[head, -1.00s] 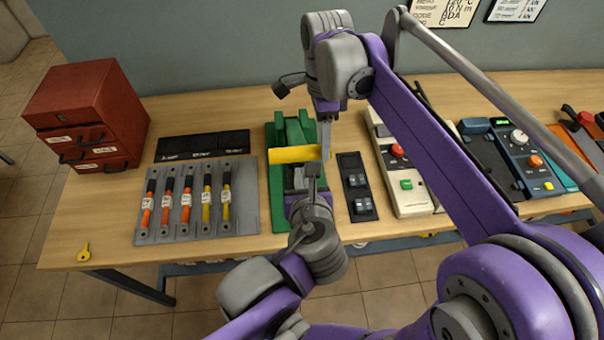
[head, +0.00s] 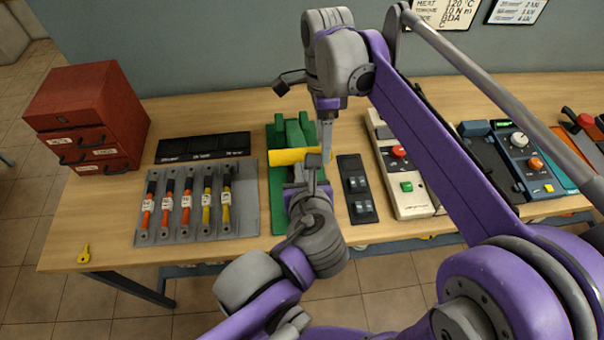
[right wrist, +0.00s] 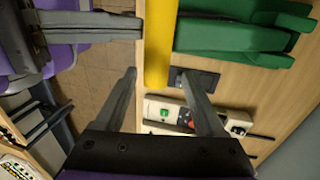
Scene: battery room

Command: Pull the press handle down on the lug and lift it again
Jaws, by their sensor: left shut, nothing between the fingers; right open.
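The green press (head: 280,190) stands on the bench with its yellow handle (head: 290,156) lying across it. In the right wrist view the yellow handle (right wrist: 158,45) runs into the gap between the fingertips of my right gripper (right wrist: 158,75), which is open. In the head view my right gripper (head: 327,140) points down at the handle's right end. My left gripper (head: 313,165) is shut and empty, just in front of the handle over the press's near part. It also shows in the right wrist view (right wrist: 95,28). I cannot make out the lug; my left gripper covers that part of the press.
Left of the press is a grey tray (head: 245,228) with several orange and yellow cables. A black switch panel (head: 357,205) and a beige box (head: 408,204) with red and green buttons stand close on its right. A red drawer cabinet (head: 85,110) is at the far left.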

